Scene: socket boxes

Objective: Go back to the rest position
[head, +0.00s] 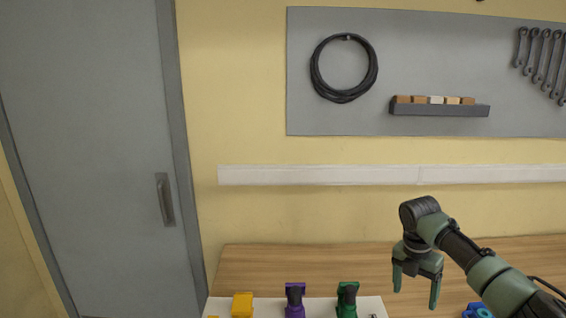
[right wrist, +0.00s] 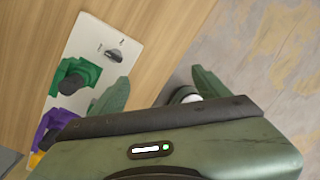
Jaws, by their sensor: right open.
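My right gripper (head: 415,285) hangs in the air over the wooden workbench, right of the white panel (head: 262,308). Its two fingers are apart with nothing between them. In the right wrist view its fingers (right wrist: 160,90) also show apart. On the panel sit a yellow part (head: 242,304), a purple part (head: 295,300) and a green part (head: 347,299). The green part (right wrist: 75,76) and purple part (right wrist: 52,125) also show in the right wrist view. My left gripper is not in view.
The wooden workbench (head: 300,262) runs along the wall. A blue object (head: 476,310) lies beside my right arm, partly cut off. A grey pegboard (head: 430,60) with a coiled cable (head: 344,98) hangs above. A grey door (head: 90,150) is at the left.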

